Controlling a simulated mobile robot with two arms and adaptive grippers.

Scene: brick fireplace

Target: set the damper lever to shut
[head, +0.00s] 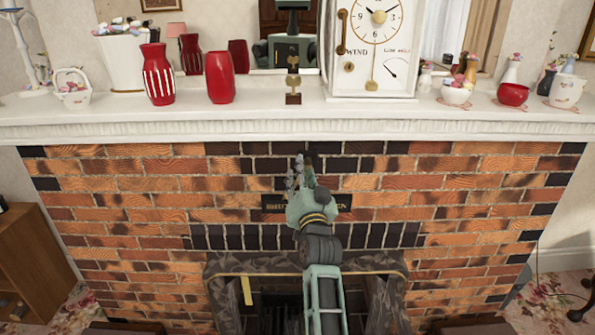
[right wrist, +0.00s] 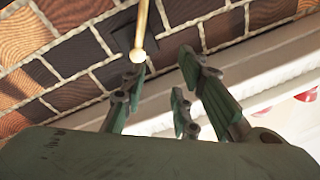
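The damper lever (right wrist: 143,25) is a brass rod with a round knob, coming off a dark plate (right wrist: 120,38) on the brick face in the right wrist view. In the head view my right gripper hides the lever. A dark label plate (head: 340,202) on the bricks reads SHUT at left, with the end of OPEN at right; my gripper covers its middle. My right gripper (head: 302,172) is raised in front of the bricks, and its fingers are apart in the wrist view (right wrist: 165,68). The knob shows close by the left fingertip; I cannot tell whether they touch. My left gripper is out of view.
The white mantel shelf (head: 200,118) juts out above my right gripper. It bears a clock (head: 375,45), red vases (head: 220,78) and small pots. The dark fireplace surround (head: 225,266) is below. A wooden cabinet (head: 35,262) stands at the left.

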